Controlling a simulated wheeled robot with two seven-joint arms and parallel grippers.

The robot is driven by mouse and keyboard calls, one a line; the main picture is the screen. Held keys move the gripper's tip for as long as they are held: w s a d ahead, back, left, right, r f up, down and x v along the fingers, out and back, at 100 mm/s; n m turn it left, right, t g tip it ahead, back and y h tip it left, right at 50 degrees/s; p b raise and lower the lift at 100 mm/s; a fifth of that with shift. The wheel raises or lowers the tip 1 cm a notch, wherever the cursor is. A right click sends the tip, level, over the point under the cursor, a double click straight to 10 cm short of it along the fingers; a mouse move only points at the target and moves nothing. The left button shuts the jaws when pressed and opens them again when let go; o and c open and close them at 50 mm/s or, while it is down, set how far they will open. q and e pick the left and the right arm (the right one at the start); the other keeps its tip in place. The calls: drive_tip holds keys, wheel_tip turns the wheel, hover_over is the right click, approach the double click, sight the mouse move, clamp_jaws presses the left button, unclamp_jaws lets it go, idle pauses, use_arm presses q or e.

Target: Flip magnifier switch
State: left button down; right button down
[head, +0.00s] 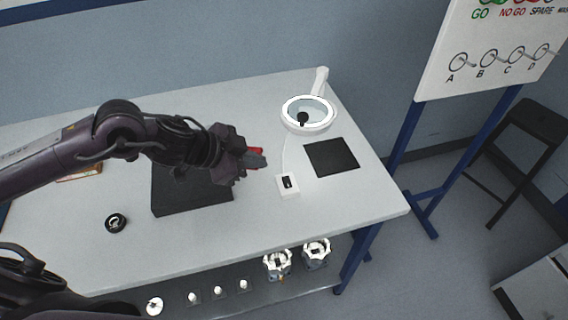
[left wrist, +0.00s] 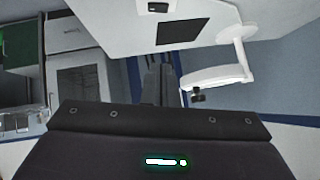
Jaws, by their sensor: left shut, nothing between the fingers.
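The magnifier (head: 309,128) is a white ring around a clear lens, on a white arm at the back right of the table. It also shows in the left wrist view (left wrist: 215,78). A thin white cord runs from it towards a small white switch box (head: 288,185) with a dark rocker, lying on the table. The box shows at the top edge of the left wrist view (left wrist: 157,7). My left gripper (head: 258,158) is shut and empty, up and left of the box in the head view and apart from it. The rocker's position is too small to tell. My right gripper is not seen.
A dark square mat (head: 331,157) lies right of the box. A larger black mat (head: 190,198) lies under my left arm. A black ring-shaped part (head: 116,223) is on the table's left. Machined housings (head: 277,264) stand on the lower shelf. The table (head: 350,205) is clear around the box.

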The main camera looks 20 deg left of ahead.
use_arm(q)
drive_tip(key=shift+s+a+r+g, duration=0.1)
drive_tip(key=shift+a+r+g, duration=0.15)
drive_tip(key=shift+a, duration=0.35)
drive_tip(key=p, duration=0.1)
hover_over(287, 182)
drive_tip(key=s+a, duration=0.1)
wheel_tip(287, 182, down, 7)
drive_tip(key=shift+s, duration=0.1)
drive_tip(key=f, duration=0.2)
drive_tip(key=shift+w+a+f+p, duration=0.2)
drive_tip(key=shift+a+f+p, duration=0.05)
drive_tip(key=shift+f+p, duration=0.05)
drive_tip(key=shift+w+a+f, duration=0.1)
drive_tip(key=shift+a+f, duration=0.05)
drive_tip(key=shift+f, duration=0.55)
